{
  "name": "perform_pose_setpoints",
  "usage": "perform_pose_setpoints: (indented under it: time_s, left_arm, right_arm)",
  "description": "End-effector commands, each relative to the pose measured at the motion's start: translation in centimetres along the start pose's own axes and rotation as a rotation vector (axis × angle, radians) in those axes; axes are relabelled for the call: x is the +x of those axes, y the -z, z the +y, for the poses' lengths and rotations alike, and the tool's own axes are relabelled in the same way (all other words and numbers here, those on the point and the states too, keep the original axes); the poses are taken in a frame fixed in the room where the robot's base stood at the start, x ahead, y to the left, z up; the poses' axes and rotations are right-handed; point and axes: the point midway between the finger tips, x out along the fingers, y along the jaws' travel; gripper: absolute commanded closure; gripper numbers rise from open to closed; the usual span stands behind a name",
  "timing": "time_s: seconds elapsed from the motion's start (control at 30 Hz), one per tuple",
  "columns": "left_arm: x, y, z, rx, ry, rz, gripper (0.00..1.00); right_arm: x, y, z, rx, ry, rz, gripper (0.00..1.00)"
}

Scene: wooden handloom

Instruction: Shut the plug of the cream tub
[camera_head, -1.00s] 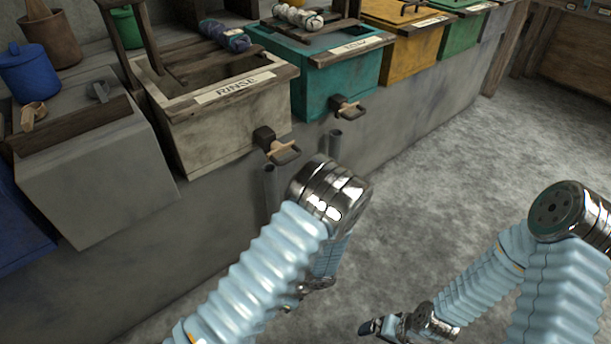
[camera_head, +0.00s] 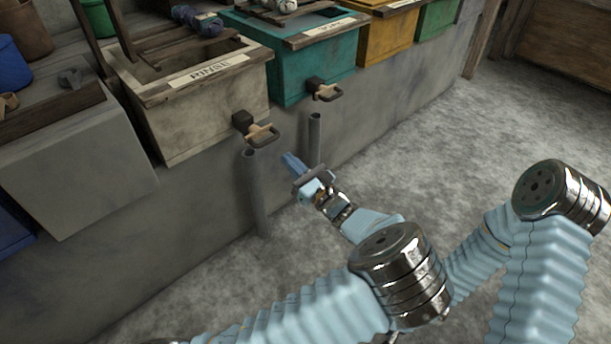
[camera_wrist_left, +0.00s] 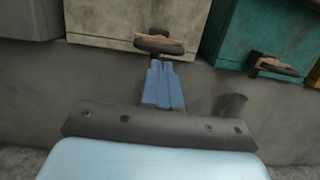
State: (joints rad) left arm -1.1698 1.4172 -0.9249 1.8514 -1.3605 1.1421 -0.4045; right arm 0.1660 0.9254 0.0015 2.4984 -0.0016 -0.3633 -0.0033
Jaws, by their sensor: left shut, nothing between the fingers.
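The cream tub (camera_head: 205,118), labelled RINSE, stands on the ledge left of the teal tub. Its plug (camera_head: 258,132) sticks out low on its front, a dark block with a wooden piece and a dark loop handle. In the left wrist view the plug (camera_wrist_left: 160,43) shows just beyond my fingertips. My left gripper (camera_head: 291,163) is shut and empty, below and right of the plug, apart from it in the head view. In the left wrist view its blue fingers (camera_wrist_left: 163,80) lie together. My right gripper is hidden; only my right arm shows at the right.
The teal tub (camera_head: 290,68) has a similar plug (camera_head: 322,90). Grey upright pipes stand below the cream plug (camera_head: 256,195) and the teal plug (camera_head: 315,140). A grey block (camera_head: 75,185) is at left. The floor at right is clear.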

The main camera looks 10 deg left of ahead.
Motion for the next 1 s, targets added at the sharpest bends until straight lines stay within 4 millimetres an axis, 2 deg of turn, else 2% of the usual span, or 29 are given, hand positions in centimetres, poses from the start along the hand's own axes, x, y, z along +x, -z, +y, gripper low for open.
perform_pose_setpoints:
  time_s: [0.1,0.3,0.77,0.87,1.0]
  left_arm:
    - [2.2,0.0,0.1,0.0,-0.002,0.0,1.0]
    - [4.5,0.1,0.0,0.0,-0.001,0.002,1.0]
    - [5.1,0.1,0.0,0.0,0.0,0.002,1.0]
    - [5.8,0.1,0.0,0.0,-0.002,0.002,1.0]
    - [7.9,0.5,0.1,0.001,-0.003,0.002,1.0]
  right_arm:
    - [0.0,0.0,0.0,0.0,0.0,0.0,0.02]
    - [0.0,0.0,0.0,0.0,0.0,0.0,0.02]
    - [0.0,0.0,0.0,0.0,0.0,0.0,0.02]
    - [-0.2,0.0,-0.1,0.0,0.001,-0.001,0.02]
    - [-0.6,-0.1,-0.4,-0.002,0.002,-0.003,0.02]
